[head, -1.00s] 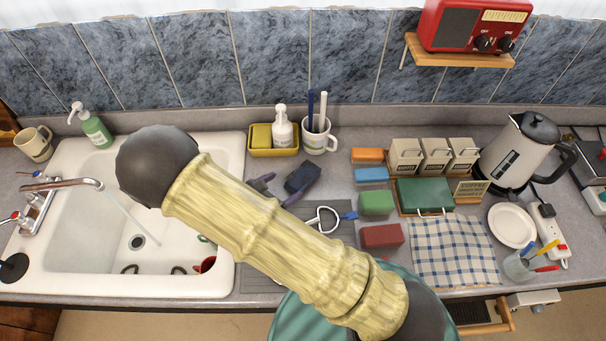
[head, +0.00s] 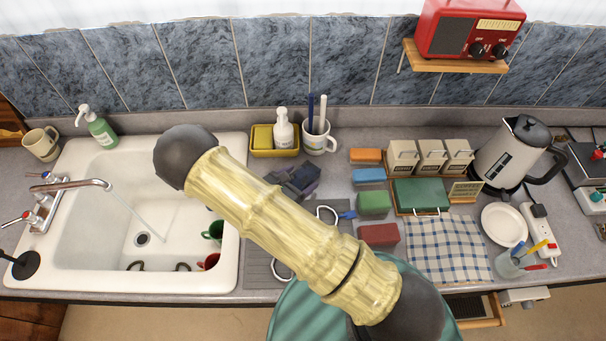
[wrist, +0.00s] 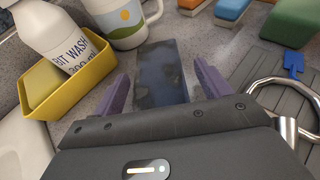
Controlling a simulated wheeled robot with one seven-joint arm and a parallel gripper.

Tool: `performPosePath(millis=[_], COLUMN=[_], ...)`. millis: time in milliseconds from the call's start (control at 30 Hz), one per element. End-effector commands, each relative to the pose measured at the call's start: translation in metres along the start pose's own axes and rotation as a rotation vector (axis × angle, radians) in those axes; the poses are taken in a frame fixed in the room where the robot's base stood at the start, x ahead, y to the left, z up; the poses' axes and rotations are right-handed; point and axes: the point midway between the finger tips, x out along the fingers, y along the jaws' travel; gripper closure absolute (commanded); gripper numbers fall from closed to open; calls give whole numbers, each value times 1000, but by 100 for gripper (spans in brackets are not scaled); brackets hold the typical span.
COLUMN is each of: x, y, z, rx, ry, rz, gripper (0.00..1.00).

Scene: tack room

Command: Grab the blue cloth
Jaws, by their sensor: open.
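A dark navy-blue folded cloth (wrist: 165,68) lies flat on the grey counter, its near end hidden by my gripper's body in the wrist view. In the head view the cloth (head: 306,172) is small and partly covered by my gripper (head: 290,180). My gripper (wrist: 161,72) is open, with one purple finger on each side of the cloth. A gap shows between the cloth and each fingertip in the wrist view. I cannot tell how high the fingertips are above the counter.
A yellow caddy (wrist: 45,95) with a bit wash bottle (wrist: 65,40) stands close left of my gripper, and a white mug (wrist: 125,18) behind. A metal bit (wrist: 285,110) lies close right. Several coloured blocks and a blue-checked cloth (head: 440,245) are farther right; the sink (head: 75,230) is left.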

Motion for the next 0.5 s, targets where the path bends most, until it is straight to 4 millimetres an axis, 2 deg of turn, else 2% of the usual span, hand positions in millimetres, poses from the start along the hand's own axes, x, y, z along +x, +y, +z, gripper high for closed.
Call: performPosePath(millis=[133,500], x=[14,16], y=[0,0], z=[2,0], rx=[2,2], ry=[0,0], rz=[-1,0], gripper=[24,24])
